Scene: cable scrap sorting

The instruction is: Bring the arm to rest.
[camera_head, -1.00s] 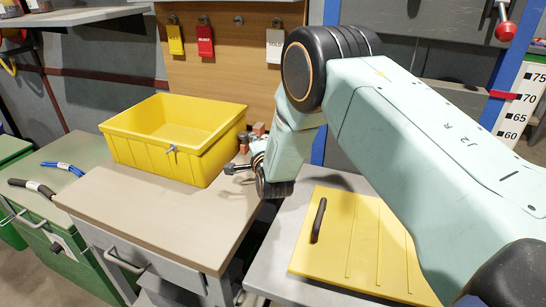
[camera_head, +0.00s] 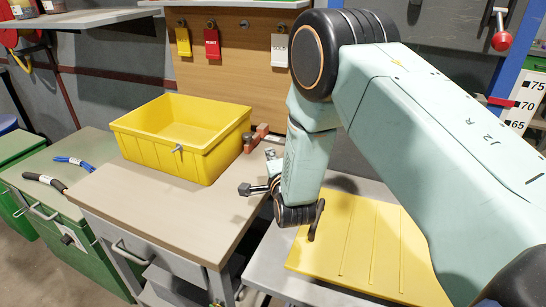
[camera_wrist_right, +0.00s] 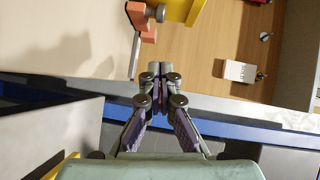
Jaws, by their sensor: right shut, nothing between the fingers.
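My right arm fills the right half of the head view, and its gripper (camera_head: 244,189) is over the right part of the beige worktop (camera_head: 150,212). The gripper is shut and empty, pointing left, just in front of the yellow bin (camera_head: 160,153). In the right wrist view the fingertips (camera_wrist_right: 160,72) are together with nothing between them. The bin's visible interior looks empty. My left gripper is not in view.
A yellow panel (camera_head: 355,245) lies on the right under my arm. The worktop's front is clear.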

